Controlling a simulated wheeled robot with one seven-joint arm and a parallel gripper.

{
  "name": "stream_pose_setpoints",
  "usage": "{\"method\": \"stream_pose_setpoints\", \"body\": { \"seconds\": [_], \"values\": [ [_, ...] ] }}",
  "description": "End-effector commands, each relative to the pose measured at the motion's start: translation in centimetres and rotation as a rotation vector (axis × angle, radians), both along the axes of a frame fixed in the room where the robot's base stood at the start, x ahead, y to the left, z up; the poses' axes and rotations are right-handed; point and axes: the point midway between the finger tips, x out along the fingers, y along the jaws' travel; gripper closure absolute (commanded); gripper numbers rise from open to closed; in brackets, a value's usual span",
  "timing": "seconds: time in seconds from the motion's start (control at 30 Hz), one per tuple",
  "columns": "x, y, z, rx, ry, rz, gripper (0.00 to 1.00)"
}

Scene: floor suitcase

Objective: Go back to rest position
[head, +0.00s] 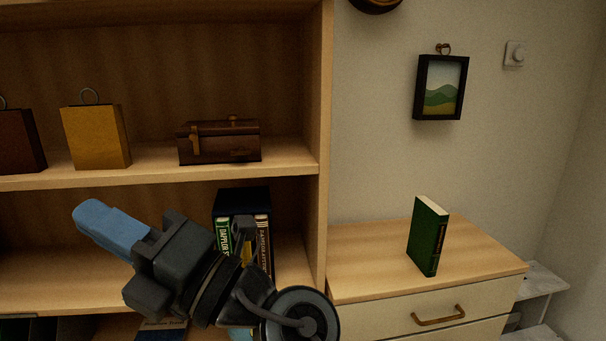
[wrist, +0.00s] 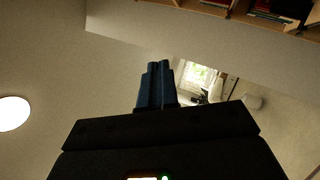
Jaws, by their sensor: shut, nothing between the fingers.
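My gripper (head: 88,214) is in the lower left of the head view, in front of the bookshelf, with its blue fingers pointing up and left. In the wrist view my gripper (wrist: 157,70) shows its two blue fingers together, shut and empty. The wrist view looks past them at a wall, the ceiling and a far window. No object touches the fingers. My arm hides part of the lower shelf.
The bookshelf (head: 323,110) holds a yellow bag (head: 97,138), a dark brown bag (head: 18,142), a small brown suitcase (head: 222,146) and books. A green book (head: 429,238) stands on the drawer cabinet (head: 370,262). A framed picture (head: 441,88) hangs above.

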Motion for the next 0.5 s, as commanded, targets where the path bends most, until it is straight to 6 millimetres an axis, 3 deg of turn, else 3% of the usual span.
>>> {"method": "stream_pose_setpoints", "body": {
  "seconds": [0.03, 0.5],
  "values": [
    [-0.5, -1.4, -1.4, 0.044, 0.067, -0.005, 1.0],
    [-5.4, -15.4, -11.4, 0.459, 0.631, -0.123, 1.0]
  ]
}}
